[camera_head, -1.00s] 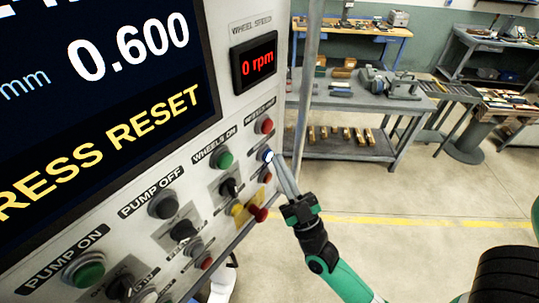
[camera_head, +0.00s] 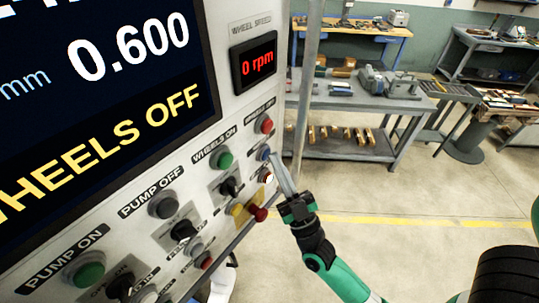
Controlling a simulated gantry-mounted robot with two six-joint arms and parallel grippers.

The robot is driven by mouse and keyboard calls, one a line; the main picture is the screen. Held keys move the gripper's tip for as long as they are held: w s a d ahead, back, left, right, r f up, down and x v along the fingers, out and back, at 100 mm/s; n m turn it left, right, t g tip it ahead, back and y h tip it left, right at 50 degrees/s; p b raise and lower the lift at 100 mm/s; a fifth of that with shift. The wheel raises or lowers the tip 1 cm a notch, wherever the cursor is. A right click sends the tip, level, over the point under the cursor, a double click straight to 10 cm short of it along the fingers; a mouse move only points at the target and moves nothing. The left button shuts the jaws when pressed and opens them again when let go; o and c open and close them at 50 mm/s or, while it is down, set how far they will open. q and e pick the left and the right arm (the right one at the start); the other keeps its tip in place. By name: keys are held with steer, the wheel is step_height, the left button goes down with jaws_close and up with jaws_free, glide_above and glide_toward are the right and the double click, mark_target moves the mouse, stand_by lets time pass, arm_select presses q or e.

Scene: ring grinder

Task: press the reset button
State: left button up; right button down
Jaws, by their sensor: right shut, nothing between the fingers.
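The blue button (camera_head: 263,153), which I take for the reset button, sits on the grey control panel (camera_head: 226,118) below a red button (camera_head: 264,124). It is not lit white now. My right gripper (camera_head: 274,156) is shut and empty. Its fingertips are just right of the blue button; I cannot tell whether they touch it. My left gripper is not in view.
Other controls crowd the panel: a green button (camera_head: 225,160), a black knob (camera_head: 229,187), a small red button (camera_head: 265,175) and a red mushroom knob (camera_head: 258,212). A grey post (camera_head: 307,90) stands beside the panel. A bench (camera_head: 345,100) is behind.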

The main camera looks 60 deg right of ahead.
steer(key=shift+s, duration=0.15)
steer(key=shift+s+a, duration=0.15)
steer(key=shift+s, duration=0.6)
steer(key=s, duration=0.2)
steer(key=s+a, duration=0.1)
steer(key=s, duration=0.2)
stand_by(0.8)
